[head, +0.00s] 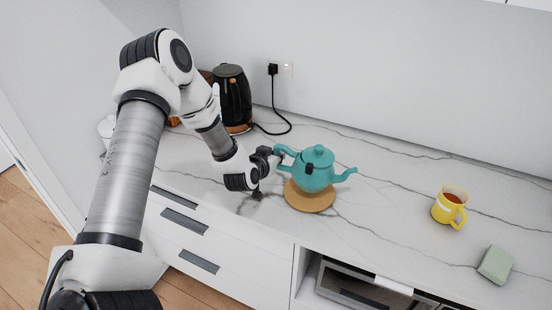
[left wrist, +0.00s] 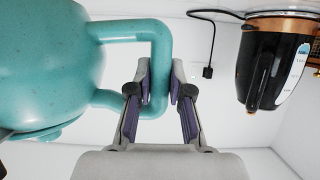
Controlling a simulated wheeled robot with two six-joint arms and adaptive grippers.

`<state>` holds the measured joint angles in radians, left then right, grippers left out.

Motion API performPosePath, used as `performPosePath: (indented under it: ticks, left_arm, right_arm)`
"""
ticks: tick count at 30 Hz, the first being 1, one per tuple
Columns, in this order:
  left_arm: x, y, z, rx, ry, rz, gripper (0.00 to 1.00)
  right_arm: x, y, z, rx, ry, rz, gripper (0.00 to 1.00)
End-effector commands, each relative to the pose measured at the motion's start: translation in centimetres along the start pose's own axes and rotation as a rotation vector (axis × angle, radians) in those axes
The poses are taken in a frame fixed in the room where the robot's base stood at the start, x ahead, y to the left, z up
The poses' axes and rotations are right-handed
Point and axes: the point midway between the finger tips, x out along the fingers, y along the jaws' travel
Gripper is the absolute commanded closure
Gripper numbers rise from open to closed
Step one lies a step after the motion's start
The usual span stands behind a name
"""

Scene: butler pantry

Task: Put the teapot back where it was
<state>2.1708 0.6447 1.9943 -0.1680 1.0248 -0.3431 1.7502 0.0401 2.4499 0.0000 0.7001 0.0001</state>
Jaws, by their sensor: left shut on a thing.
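The teal teapot (head: 317,172) is upright over a round cork mat (head: 312,203) on the counter, with its spout to the right. I cannot tell whether it rests on the mat or hangs just above it. My left gripper (head: 276,155) is at the teapot's left side, shut on its handle. In the left wrist view the teapot (left wrist: 45,70) fills the left side, and the fingers of my left gripper (left wrist: 160,85) stand on both sides of the handle's upright bar. My right gripper is not in view.
A black kettle (head: 233,95) with a cord stands behind at the left, near a wall socket (head: 288,71). A yellow mug (head: 449,207) with reddish contents and a pale green block (head: 495,265) are at the right. Counter between teapot and mug is clear.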

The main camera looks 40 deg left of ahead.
Motion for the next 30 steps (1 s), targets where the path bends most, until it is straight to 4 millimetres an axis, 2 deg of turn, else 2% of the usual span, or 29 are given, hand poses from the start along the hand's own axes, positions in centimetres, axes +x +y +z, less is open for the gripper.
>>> performPosePath:
  ticks: [2, 9, 19, 20, 21, 22, 30]
  left_arm:
    - [0.3, -0.3, 0.1, 0.0, 0.001, -0.001, 1.0]
    - [1.5, -0.4, 3.0, 0.001, 0.001, 0.001, 1.0]
    - [1.8, -0.3, 3.5, -0.002, 0.003, 0.001, 1.0]
    - [1.7, -0.3, 3.6, 0.0, 0.0, 0.001, 0.77]
    - [1.7, -0.3, 3.5, 0.0, 0.0, 0.001, 0.63]
    - [1.7, -0.3, 3.5, 0.0, 0.0, 0.001, 0.56]
    - [1.7, -0.3, 3.5, 0.0, -0.001, 0.001, 0.56]
  right_arm:
    - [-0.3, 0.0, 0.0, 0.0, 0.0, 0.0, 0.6]
    - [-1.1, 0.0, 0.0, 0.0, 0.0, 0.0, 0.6]
    - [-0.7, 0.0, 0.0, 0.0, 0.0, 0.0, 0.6]
    - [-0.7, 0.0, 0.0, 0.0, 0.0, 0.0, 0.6]
    - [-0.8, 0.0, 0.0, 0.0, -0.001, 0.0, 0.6]
    - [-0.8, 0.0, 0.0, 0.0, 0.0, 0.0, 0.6]
    - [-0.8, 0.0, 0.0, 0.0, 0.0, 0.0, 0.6]
